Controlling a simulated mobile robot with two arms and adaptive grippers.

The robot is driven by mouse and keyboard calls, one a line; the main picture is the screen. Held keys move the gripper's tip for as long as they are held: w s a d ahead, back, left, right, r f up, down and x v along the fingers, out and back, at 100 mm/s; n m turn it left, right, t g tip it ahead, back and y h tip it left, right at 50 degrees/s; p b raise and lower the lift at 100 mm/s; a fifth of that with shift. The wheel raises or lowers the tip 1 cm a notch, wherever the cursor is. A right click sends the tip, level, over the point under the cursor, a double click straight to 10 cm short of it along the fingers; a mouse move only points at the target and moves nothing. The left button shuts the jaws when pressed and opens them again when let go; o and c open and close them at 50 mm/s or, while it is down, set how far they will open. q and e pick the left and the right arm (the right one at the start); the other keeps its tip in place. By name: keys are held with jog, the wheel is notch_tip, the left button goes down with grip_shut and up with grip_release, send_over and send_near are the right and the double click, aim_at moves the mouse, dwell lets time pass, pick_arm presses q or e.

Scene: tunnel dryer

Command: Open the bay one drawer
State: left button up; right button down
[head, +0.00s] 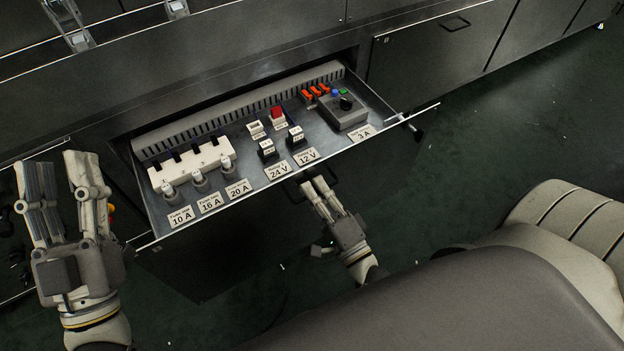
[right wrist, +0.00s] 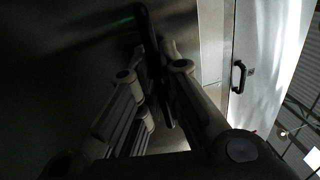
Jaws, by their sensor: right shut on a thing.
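The drawer (head: 225,150) is pulled out from the dark metal cabinet, and its inside shows from above in the head view. I cannot read which bay it belongs to. My right gripper (head: 320,184) is at the drawer's front, shut on the dark handle (head: 350,179). In the right wrist view the handle (right wrist: 150,45) is a dark bar running between the fingers (right wrist: 155,95). My left gripper (head: 66,172) is open and empty, left of the drawer, with its fingers apart.
The drawer holds a white fuse block (head: 193,163), a red-topped relay (head: 277,116), a grey test unit (head: 343,112) and several labels. Closed cabinet fronts (head: 440,55) with handles stand to the right. The dark green floor (head: 480,140) is clear at right.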

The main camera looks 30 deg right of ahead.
jog(key=c, duration=1.9)
grip_release()
jog(key=shift+o, duration=0.2)
jog(key=s+f, duration=0.2)
jog(key=s, duration=1)
jog(key=shift+d+f, duration=0.15)
jog(key=shift+d, duration=0.05)
jog(key=shift+a, duration=0.1)
